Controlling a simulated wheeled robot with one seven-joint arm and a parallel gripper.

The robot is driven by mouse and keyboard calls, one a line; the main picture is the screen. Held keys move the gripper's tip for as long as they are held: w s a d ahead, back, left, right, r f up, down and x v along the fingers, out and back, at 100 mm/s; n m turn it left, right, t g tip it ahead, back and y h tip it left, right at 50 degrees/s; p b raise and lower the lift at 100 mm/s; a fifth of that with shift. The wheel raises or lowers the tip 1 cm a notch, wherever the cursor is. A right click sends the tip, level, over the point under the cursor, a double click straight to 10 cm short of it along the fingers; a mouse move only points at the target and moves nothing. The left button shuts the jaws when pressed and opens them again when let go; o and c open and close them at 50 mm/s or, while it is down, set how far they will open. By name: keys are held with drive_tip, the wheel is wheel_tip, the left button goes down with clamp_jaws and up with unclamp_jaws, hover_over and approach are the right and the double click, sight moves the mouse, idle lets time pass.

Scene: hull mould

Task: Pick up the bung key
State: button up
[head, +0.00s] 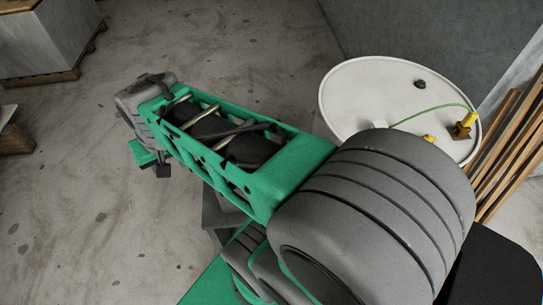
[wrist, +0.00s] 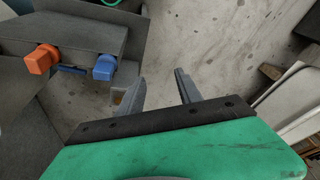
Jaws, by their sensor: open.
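I cannot pick out the bung key with certainty in either view. My gripper (wrist: 161,82) is open, its two grey fingers spread over bare concrete floor with nothing between them. In the head view the end of my arm is at the left, and my gripper (head: 161,170) is small and partly hidden there. A white drum (head: 345,88) stands at the right, away from my gripper. On its lid are a dark round bung (head: 420,84) and a yellow clamp (head: 463,127) with a green cable. My forearm hides the lid's lower edge.
In the wrist view an orange block (wrist: 42,60) and a blue block (wrist: 104,68) sit on a grey structure at the left. Wooden planks (head: 503,150) lean beside the drum. A grey crate on a pallet (head: 45,40) stands at upper left. The floor between is clear.

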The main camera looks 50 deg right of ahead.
drive_tip(key=w+d+f+m+g+b, duration=0.1)
drive_tip(key=d+f+m, duration=0.35)
drive_tip(key=d, duration=0.25)
drive_tip(key=w+d+f+m+g, duration=0.1)
drive_tip(key=w+d+f+m, duration=0.1)
drive_tip(key=d+f+m, duration=0.35)
drive_tip(key=s+d+f+m, duration=0.3)
drive_tip(key=d+f+m, duration=0.1)
drive_tip(key=d, duration=0.2)
drive_tip(key=s+d+f+m, duration=0.2)
drive_tip(key=d+f+m, duration=0.3)
drive_tip(key=d, duration=0.2)
drive_tip(key=s+d+f+m+g, duration=0.1)
drive_tip(key=s+d+f+m, duration=0.2)
drive_tip(key=d+f+m, duration=0.1)
drive_tip(key=shift+s+d+f+m+b, duration=0.1)
drive_tip(key=shift+s+d+m+b, duration=0.15)
drive_tip(key=shift+d, duration=0.4)
drive_tip(key=shift+s+d+f+m+b, duration=0.15)
drive_tip(key=shift+d+m, duration=0.2)
drive_tip(key=shift+d, duration=0.3)
wheel_tip(320, 180, down, 7)
drive_tip(key=shift+f+p, duration=0.15)
drive_tip(key=shift+p, duration=0.4)
drive_tip(key=shift+c, duration=0.3)
clamp_jaws()
drive_tip(key=shift+w, duration=0.1)
